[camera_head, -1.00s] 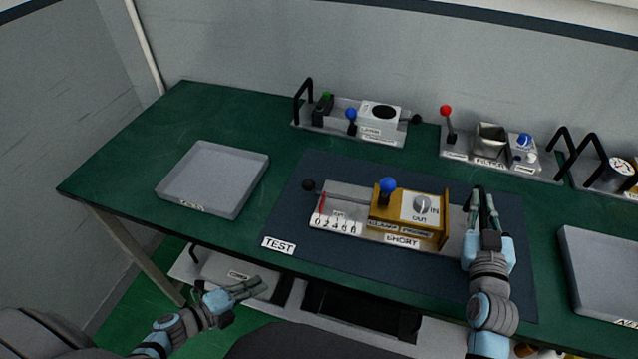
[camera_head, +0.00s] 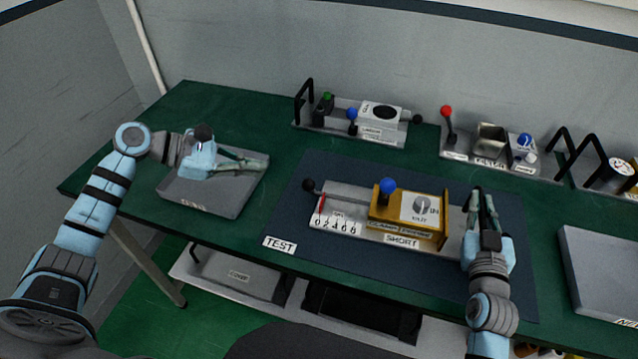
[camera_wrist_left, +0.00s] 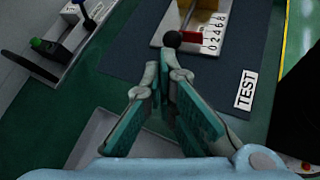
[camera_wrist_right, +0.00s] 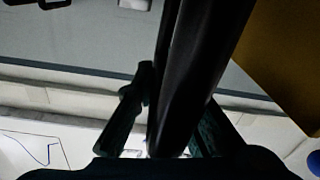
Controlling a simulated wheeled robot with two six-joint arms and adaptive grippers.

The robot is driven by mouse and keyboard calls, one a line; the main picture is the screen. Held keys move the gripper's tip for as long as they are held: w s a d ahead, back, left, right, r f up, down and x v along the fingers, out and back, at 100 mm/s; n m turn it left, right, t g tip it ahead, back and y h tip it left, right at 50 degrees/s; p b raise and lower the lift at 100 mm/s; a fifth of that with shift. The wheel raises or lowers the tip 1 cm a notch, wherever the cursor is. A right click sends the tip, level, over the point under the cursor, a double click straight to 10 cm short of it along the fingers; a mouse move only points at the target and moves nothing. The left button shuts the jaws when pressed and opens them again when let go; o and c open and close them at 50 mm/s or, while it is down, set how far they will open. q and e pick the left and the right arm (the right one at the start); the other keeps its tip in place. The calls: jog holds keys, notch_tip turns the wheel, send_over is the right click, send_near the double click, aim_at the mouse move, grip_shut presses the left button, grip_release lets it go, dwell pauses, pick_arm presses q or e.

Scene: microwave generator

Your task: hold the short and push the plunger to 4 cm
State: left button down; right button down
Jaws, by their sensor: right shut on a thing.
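The short unit (camera_head: 385,239) lies on the dark mat, with a yellow housing (camera_head: 410,225), a blue-knobbed lever (camera_head: 387,186) and an IN/OUT dial (camera_head: 420,207). Its plunger's black ball (camera_head: 308,185) sticks out at the left end; the ball also shows in the left wrist view (camera_wrist_left: 172,39). A red marker (camera_head: 321,205) stands near the 0 end of the scale (camera_head: 336,226). My right gripper (camera_head: 481,200) is shut on a black bar (camera_wrist_right: 190,75) at the unit's right end.
A grey tray (camera_head: 185,199) lies below my left gripper. A TEST label (camera_head: 279,246) is on the mat. Other units, including FILTER (camera_head: 490,163), stand along the back. Another tray (camera_head: 600,270) is at right. The mat between left tray and plunger is clear.

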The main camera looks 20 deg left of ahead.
aim_at(303, 183)
pick_arm(q)
jog(key=x, duration=0.3)
jog(key=f+x, duration=0.1)
jog(key=x, duration=0.2)
jog(key=s+f+x, duration=0.1)
jog(key=x, duration=0.2)
jog(key=shift+w+a+f, duration=0.15)
jog(key=shift+w+f, duration=0.1)
pick_arm(e)
jog(key=shift+f, duration=0.25)
dwell(0.7)
pick_arm(q)
jog(key=shift+d, duration=0.75)
jog(key=shift+w+d, duration=0.1)
jog(key=shift+d, duration=0.75)
